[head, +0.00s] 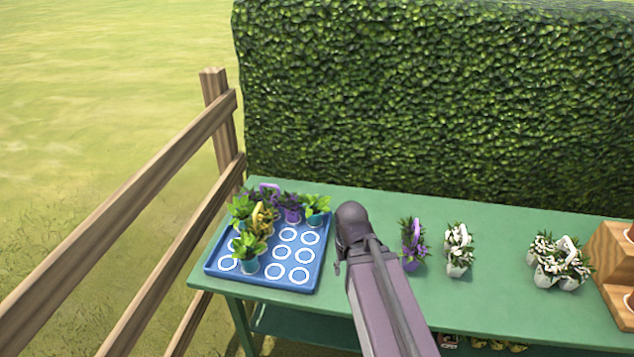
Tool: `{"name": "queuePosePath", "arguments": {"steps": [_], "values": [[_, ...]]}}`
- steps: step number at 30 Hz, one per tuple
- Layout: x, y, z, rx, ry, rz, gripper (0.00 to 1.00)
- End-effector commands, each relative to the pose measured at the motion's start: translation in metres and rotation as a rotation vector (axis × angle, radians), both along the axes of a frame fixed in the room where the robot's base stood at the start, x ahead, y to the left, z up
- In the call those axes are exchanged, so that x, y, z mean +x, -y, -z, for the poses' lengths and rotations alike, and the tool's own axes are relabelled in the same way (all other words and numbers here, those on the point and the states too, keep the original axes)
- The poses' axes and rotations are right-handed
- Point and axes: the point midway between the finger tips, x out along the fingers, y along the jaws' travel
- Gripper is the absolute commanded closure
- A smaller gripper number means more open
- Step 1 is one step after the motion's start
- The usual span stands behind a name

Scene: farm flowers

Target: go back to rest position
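My arm reaches up from the bottom of the head view over the green table (480,295). The end of the arm points away from me, just right of the blue tray. My gripper is hidden behind the arm, so its fingers do not show. The blue tray (219,268) has white ring marks. Several potted plants stand in its left and back part: green leafy ones (249,248), a yellow one (264,219) and purple ones (291,207). Several rings at its front right are bare.
Right of my arm stand a purple flower pot (412,243), a white flower pot (458,250) and a cluster of white flower pots (560,262). A wooden stand (612,255) is at the right edge. A hedge (430,90) rises behind and a wooden fence (150,180) runs left.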

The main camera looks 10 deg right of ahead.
Motion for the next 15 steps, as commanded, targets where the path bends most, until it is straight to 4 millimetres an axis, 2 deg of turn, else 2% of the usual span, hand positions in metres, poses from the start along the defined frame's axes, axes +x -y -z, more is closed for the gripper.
{"name": "queuePosePath", "arguments": {"steps": [1,7,15], "values": [[0.0,0.0,-0.009,0.0,0.0,0.0,0.49],[0.0,0.0,-0.029,-0.001,0.0,0.0,0.49],[0.0,0.0,-0.033,-0.002,0.0,0.0,0.49]]}}
